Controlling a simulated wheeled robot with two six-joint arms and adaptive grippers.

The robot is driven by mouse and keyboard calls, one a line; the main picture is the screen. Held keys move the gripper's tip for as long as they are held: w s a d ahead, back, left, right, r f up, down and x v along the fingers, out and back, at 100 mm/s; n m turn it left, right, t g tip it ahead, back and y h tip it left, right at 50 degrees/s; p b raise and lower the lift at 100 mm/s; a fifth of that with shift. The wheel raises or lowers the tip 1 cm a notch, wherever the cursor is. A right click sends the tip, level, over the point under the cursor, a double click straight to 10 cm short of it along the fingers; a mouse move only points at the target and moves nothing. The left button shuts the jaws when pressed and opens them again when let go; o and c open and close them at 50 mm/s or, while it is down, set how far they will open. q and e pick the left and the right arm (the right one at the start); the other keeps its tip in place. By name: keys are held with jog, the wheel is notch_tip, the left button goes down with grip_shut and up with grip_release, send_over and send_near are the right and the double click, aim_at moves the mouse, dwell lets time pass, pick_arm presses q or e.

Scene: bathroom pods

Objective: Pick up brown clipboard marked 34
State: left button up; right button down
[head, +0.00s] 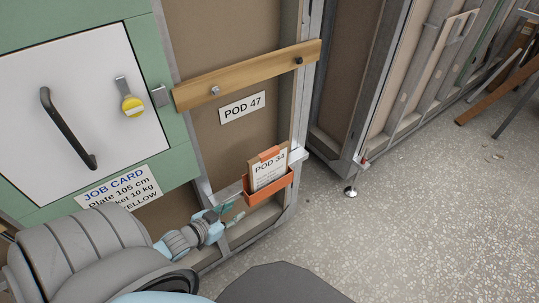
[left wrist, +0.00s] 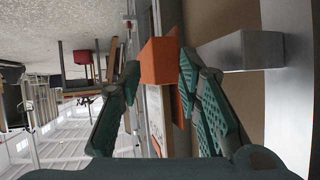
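The brown clipboard (head: 268,167) carries a white sheet reading POD 34. It stands upright in an orange holder (head: 268,190) low on the pod wall, and its lower part is hidden by the holder. My left gripper (head: 228,212) is just left of the holder and slightly below it in the head view. In the left wrist view, my left gripper (left wrist: 158,78) has its two green fingers spread apart. The orange holder (left wrist: 160,58) shows between and beyond them, with part of the clipboard sheet (left wrist: 155,122). Nothing is clearly gripped. My right gripper is not in view.
A wooden rail (head: 250,75) and a POD 47 label (head: 242,108) are above the holder. A white door panel (head: 75,100) with a black handle and a job card (head: 120,190) are at left. A grey metal bar (left wrist: 240,50) is close to the right finger. Floor at right is clear.

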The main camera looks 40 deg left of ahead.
aim_at(269, 152)
pick_arm(q)
jog(key=w+a+r+m+t+h+b, duration=0.1)
jog(key=w+r+t+h, duration=0.15)
jog(key=r, duration=0.45)
jog(key=w+a+r+m+t+h, duration=0.1)
jog(key=r+m+t+h, duration=0.15)
jog(key=r, duration=0.35)
jog(key=shift+n, duration=0.45)
jog(key=b+x, duration=0.1)
jog(key=x, duration=0.3)
jog(key=b+x, duration=0.2)
jog(key=x, duration=0.2)
jog(key=r+b+x, duration=0.1)
jog(key=x, duration=0.4)
jog(key=shift+r+b, duration=0.15)
jog(key=shift+b, duration=0.2)
jog(key=shift+w+d, duration=0.1)
jog(key=shift+w, duration=0.25)
jog(key=shift+s, duration=0.1)
grip_shut()
